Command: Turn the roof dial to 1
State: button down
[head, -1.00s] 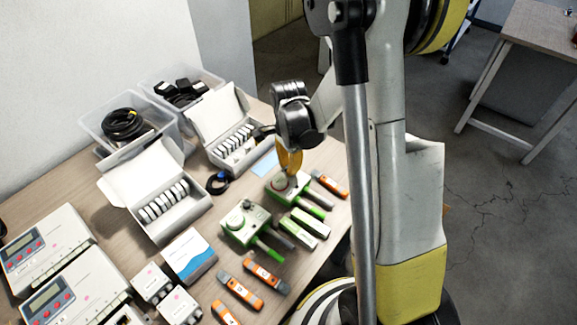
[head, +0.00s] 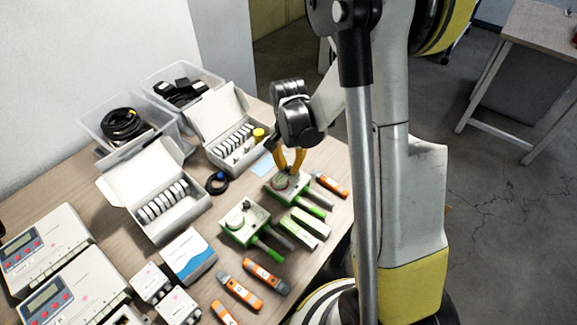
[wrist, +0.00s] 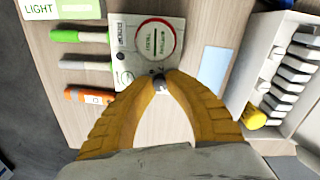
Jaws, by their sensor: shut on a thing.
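A pale green-and-white sensor box (head: 272,193) lies on the table, with a large round red-ringed face (wrist: 156,40) in the wrist view. A small grey knob (wrist: 159,81) sits by the box's near edge in that view. My gripper (wrist: 160,76) has its yellow fingertips together on this knob; in the head view the gripper (head: 291,172) reaches down onto the box. The fingers partly cover the knob, and I cannot read its setting. A second similar box (head: 240,226) stands to the left, untouched.
Green-handled probes (head: 311,208) and an orange tool (head: 330,187) lie close beside the box. A white open carton (head: 225,140) with a yellow-capped item (wrist: 254,118) stands behind. A blue-white card (wrist: 213,68) lies flat between them.

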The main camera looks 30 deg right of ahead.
aim_at(289, 166)
jog(key=n, duration=0.4)
jog(key=shift+n, duration=1.8)
jog(key=c, duration=1.3)
grip_release()
notch_tip(289, 166, up, 12)
